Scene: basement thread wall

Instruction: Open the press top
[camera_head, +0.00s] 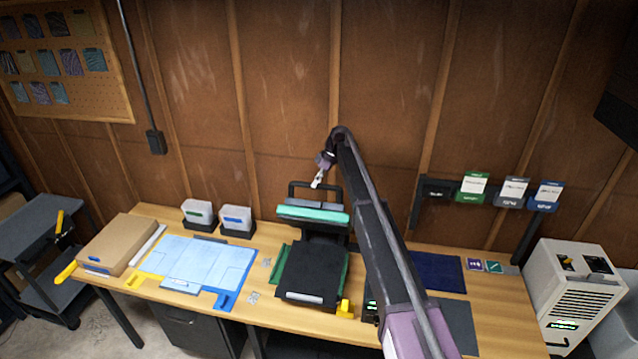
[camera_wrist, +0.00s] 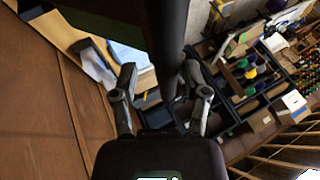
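The press (camera_head: 312,272) stands on the middle of the workbench, with a black lower plate. Its teal-edged top (camera_head: 312,214) is raised at the back of the plate, with a black bar handle (camera_head: 300,187) above it. My gripper (camera_head: 317,181) is at this handle, reached over from the right. In the wrist view, my gripper (camera_wrist: 160,76) has its fingers apart, and a thick dark bar (camera_wrist: 168,40) passes between them. A gap shows beside the left finger. Whether the right finger touches the bar I cannot tell.
A blue and yellow mat (camera_head: 200,266), a cardboard box (camera_head: 115,244) and two bins (camera_head: 237,219) lie left of the press. A dark blue cloth (camera_head: 436,271) and a sign rack (camera_head: 486,188) are on the right. The wooden wall (camera_head: 280,90) is close behind.

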